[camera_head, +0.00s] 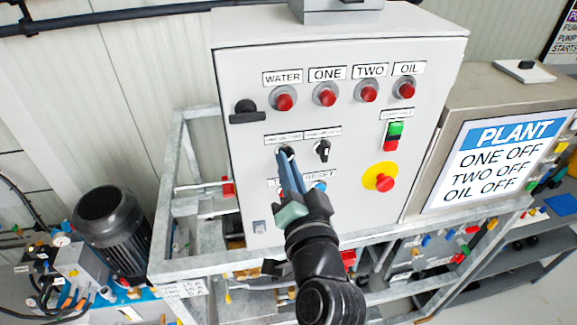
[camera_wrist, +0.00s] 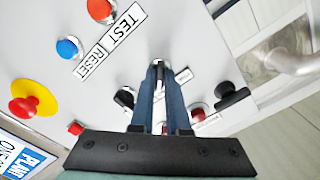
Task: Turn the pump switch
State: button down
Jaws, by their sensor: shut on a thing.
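The grey control panel (camera_head: 225,105) carries two small black rotary switches side by side below a row of red lamps. My gripper (camera_head: 287,154) reaches up to the left switch, and its blue fingers are shut on that pump switch (camera_wrist: 157,63). In the wrist view the fingers (camera_wrist: 158,72) come together at its silvery bezel, and its knob is mostly hidden between them. The right rotary switch (camera_head: 322,150) is free, with a white mark on its knob. It also shows beside the fingers in the wrist view (camera_wrist: 125,98).
Red lamps (camera_head: 326,95) sit above the switches. A black handle (camera_head: 246,112) sticks out at the left. A green and red button (camera_head: 393,136) and a yellow-backed red emergency stop (camera_head: 380,178) are at the right. A blue reset button (camera_wrist: 67,48) is near the fingers.

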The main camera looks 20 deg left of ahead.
jog(key=shift+f+n+b, duration=0.1)
jog(key=shift+n+b, duration=0.2)
jog(key=shift+b, duration=0.15)
jog(key=shift+d+n+b, duration=0.1)
jog(key=shift+n+b, duration=8.5)
jog(key=shift+b, duration=0.25)
jog(key=c, duration=0.9)
grip_release()
